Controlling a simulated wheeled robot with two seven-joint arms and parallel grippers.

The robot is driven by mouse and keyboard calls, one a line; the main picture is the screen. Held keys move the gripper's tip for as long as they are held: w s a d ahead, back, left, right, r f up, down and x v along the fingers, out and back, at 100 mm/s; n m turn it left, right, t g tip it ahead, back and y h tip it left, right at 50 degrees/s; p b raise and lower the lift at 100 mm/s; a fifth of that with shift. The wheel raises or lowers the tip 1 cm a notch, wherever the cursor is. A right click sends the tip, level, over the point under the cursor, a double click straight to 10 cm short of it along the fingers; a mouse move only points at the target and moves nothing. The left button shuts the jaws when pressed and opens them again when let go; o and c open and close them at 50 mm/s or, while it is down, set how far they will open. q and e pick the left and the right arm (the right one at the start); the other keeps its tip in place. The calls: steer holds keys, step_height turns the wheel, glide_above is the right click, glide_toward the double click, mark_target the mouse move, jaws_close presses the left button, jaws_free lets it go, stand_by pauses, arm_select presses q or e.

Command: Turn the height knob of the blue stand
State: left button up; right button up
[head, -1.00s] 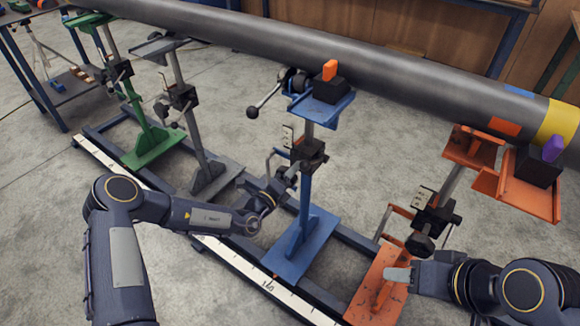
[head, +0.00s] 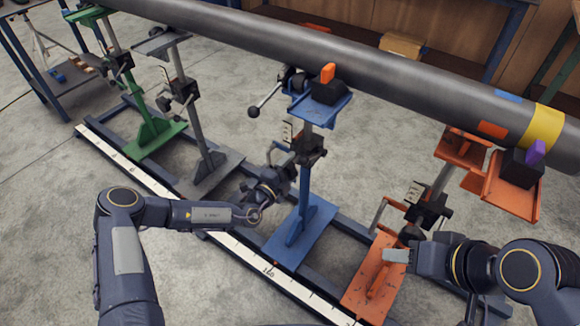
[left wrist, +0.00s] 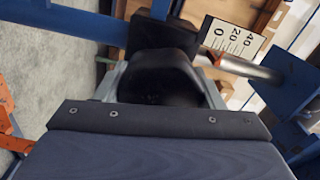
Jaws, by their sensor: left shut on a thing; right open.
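The blue stand (head: 303,232) stands upright on the floor rail, its cradle under the grey pipe (head: 400,82). A black clamp block (head: 310,150) sits on its post. My left gripper (head: 287,174) is beside the post at clamp height. In the left wrist view its fingers are either side of the black height knob (left wrist: 160,78), shut on it. The knob is mostly hidden by the gripper in the head view. A scale plate (left wrist: 232,36) marked 0, 20, 40 shows beside it. My right gripper (head: 388,256) is open and empty, above the orange stand's base.
The orange stand (head: 378,280) is at the right, close to my right gripper. A grey stand (head: 212,170) and a green stand (head: 155,138) are at the left. A white ruler strip (head: 250,258) runs along the rail. Open concrete floor lies behind the stands.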

mark_target(285, 174)
stand_by(0.4)
arm_select(q)
steer(key=o, duration=1)
steer(key=shift+s+a, duration=0.1)
steer(key=p+v, duration=0.1)
steer(key=v, duration=0.6)
steer(key=shift+s+a, duration=0.15)
steer(key=shift+s, duration=0.1)
